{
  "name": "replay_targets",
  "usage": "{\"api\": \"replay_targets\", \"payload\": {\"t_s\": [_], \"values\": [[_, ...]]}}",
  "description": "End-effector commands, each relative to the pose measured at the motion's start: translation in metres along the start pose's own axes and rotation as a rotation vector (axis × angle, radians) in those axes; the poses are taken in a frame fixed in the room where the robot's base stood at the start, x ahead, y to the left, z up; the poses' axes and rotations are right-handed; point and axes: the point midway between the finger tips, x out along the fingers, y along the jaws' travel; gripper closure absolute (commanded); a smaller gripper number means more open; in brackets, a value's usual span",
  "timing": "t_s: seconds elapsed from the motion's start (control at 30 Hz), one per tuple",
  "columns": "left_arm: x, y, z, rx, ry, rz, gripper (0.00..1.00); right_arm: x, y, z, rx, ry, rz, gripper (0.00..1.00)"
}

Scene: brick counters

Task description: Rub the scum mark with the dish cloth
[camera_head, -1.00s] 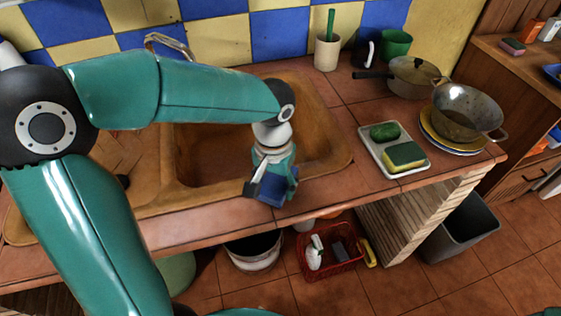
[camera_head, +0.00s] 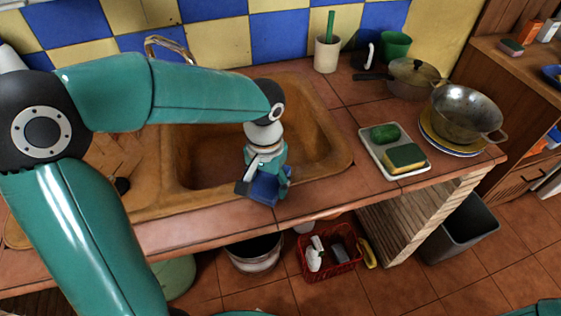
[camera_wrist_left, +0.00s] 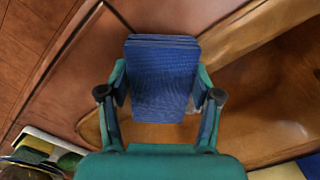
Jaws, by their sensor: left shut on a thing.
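My left gripper (camera_head: 265,178) is over the front rim of the brown sink (camera_head: 330,168), pointing down. It is shut on the dish cloth (camera_head: 264,191), a folded dark blue pad. In the left wrist view the cloth (camera_wrist_left: 162,75) sits between the two fingers of the gripper (camera_wrist_left: 160,97), with the sink rim and tiled counter below it. I cannot tell whether the cloth touches the surface. I cannot make out the scum mark in either view. My right gripper is not in view.
A white tray (camera_head: 408,172) with a green scrubber (camera_head: 384,133) and a sponge (camera_head: 404,158) stands right of the sink. A metal wok (camera_head: 467,115) on plates and a lidded pot (camera_head: 411,78) stand farther right. The faucet (camera_head: 170,45) is behind my left arm.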

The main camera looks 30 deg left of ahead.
Motion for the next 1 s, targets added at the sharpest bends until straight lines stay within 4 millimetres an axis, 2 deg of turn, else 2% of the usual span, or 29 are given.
{"api": "replay_targets", "payload": {"t_s": [0.13,0.27,0.8,1.0], "values": [[-0.001,0.01,0.004,0.001,-0.002,0.0,0.69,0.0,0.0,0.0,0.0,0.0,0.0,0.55],[-0.027,0.01,0.003,0.003,0.004,0.002,0.69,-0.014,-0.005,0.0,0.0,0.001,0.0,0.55],[-0.073,0.013,0.002,0.012,0.0,0.002,0.69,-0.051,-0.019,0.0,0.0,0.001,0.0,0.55],[-0.082,0.013,0.001,0.013,-0.001,0.001,0.69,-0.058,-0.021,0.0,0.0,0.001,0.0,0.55]]}}
